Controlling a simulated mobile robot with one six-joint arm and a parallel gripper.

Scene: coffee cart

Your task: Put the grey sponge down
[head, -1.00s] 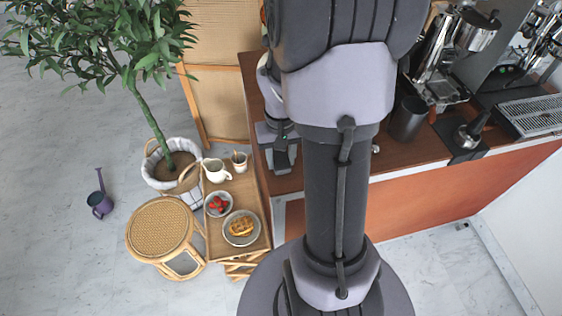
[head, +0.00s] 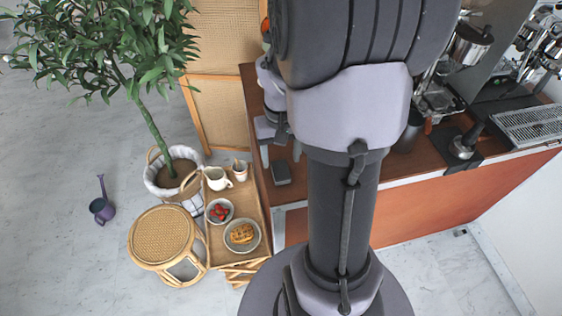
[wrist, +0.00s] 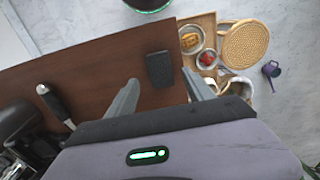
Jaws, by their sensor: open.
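The grey sponge (head: 281,173) lies flat on the brown counter (head: 255,97), near its left end. In the wrist view the sponge (wrist: 159,69) is a dark grey block on the wood, just beyond the fingertips and between their lines. My gripper (wrist: 162,85) is open and empty, its two fingers spread on either side and apart from the sponge. In the head view my gripper (head: 282,150) shows partly beside my arm, above the counter, just behind the sponge.
Left of the counter stands a wooden tray table (head: 255,188) with a waffle plate (head: 242,235), strawberry bowl (head: 219,211), pitcher (head: 217,179) and cup (head: 240,170). A portafilter (head: 463,147) and espresso machine are at right.

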